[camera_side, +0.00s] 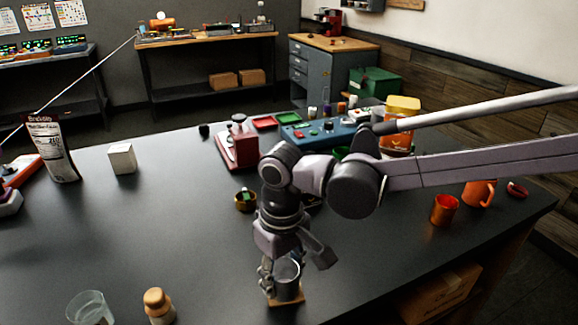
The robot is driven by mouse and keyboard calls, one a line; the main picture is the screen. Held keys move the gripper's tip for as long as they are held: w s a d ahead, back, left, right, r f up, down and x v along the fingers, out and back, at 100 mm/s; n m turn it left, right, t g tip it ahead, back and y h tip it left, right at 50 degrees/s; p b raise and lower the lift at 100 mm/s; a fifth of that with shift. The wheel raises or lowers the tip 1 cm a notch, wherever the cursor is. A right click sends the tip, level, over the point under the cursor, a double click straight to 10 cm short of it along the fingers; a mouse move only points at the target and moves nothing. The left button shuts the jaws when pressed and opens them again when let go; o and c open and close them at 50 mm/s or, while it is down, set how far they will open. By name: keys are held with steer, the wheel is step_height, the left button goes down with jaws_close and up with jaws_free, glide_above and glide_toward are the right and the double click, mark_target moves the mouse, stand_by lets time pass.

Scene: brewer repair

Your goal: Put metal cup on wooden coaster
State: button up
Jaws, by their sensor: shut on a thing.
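The metal cup (287,282) is a grey cylinder near the front middle of the table. It is upright at the wooden coaster (291,302), a small tan square whose front edge shows beneath it. I cannot tell whether the cup's base touches the coaster. My gripper (277,277) points down and is shut on the cup at its rim and left side. Part of the cup's left side is hidden by a finger.
A clear glass (90,308) and a bottle with a tan cap (159,306) stand at the front left. An orange cup (444,210) and an orange mug (480,193) stand right. A white cube (122,159) stands left. The table's left middle is clear.

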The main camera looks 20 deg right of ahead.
steer(key=o, duration=1.1)
steer(key=shift+f, duration=0.1)
steer(key=shift+o, duration=0.2)
step_height(320, 180, up, 12)
steer(key=d+t, duration=0.1)
steer(key=d, duration=0.8)
steer(key=s+d+f+m+t, duration=0.1)
steer(key=s+d+f+t, duration=0.1)
steer(key=d, duration=0.5)
steer(key=s+d+f+m+t, duration=0.1)
steer(key=s+d+f+t, duration=0.1)
steer(key=d, duration=0.6)
steer(key=s+d+f+m+t, duration=0.1)
steer(key=s+d+f, duration=0.3)
steer(key=d, duration=0.4)
steer(key=shift+d+f+m+t, duration=0.1)
steer(key=shift+m+t, duration=0.2)
steer(key=shift+t, duration=0.3)
